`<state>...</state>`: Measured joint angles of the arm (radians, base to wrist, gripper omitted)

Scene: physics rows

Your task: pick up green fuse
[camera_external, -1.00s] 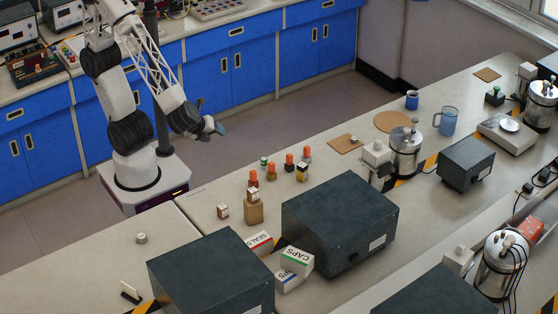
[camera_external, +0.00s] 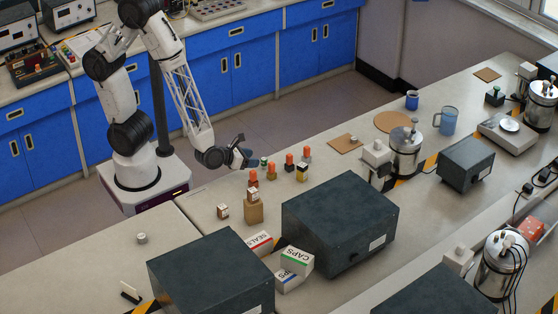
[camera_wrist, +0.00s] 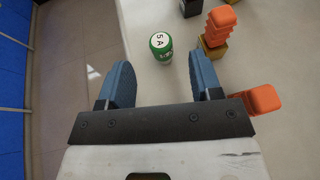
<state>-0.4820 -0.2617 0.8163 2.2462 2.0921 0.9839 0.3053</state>
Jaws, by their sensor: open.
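The green fuse (camera_wrist: 160,44) stands upright on the bench, with a white top marked "5 A" in the wrist view. It lies ahead of my gripper (camera_wrist: 164,82), roughly centred between the two blue fingers and beyond their tips. In the external view the green fuse (camera_external: 264,161) is small and sits just right of my gripper (camera_external: 249,157). My gripper is open and empty, and its fingers do not touch the fuse.
Orange-topped fuses (camera_wrist: 218,24) stand close to the right, and another orange one (camera_wrist: 258,99) is beside the right finger. A dark block (camera_wrist: 190,8) is farther ahead. In the external view a tan block (camera_external: 254,211) stands in front. Bare bench lies left of the fuse.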

